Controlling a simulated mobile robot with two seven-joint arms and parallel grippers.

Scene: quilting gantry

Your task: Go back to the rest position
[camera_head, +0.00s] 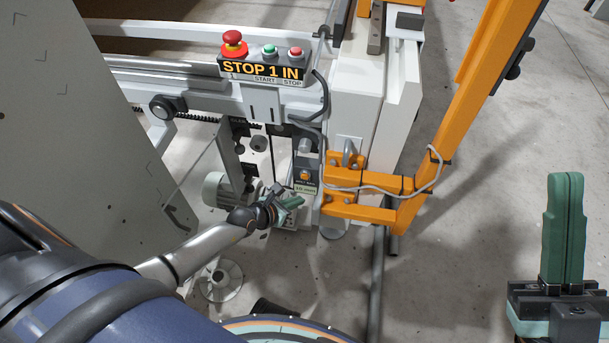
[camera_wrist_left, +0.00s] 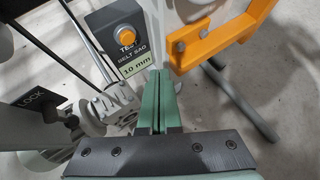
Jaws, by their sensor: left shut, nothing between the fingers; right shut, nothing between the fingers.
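My left gripper (camera_head: 292,202) reaches in at the centre of the head view, below the small test box. Its green fingers are together and empty. In the left wrist view the left gripper (camera_wrist_left: 158,80) points at the lower edge of the test box (camera_wrist_left: 125,48), which has an orange button and a "10 mm" label; whether it touches is not clear. The test box (camera_head: 305,172) also shows in the head view. My right gripper (camera_head: 565,225) stands at the lower right of the head view, fingers upright, shut and empty, over the bare floor.
The control box (camera_head: 262,70) with a red mushroom button, a green and a red button sits on the gantry rail. An orange frame (camera_head: 405,190) with a grey cable stands right of the test box. A grey panel (camera_head: 75,130) fills the left. The floor at right is clear.

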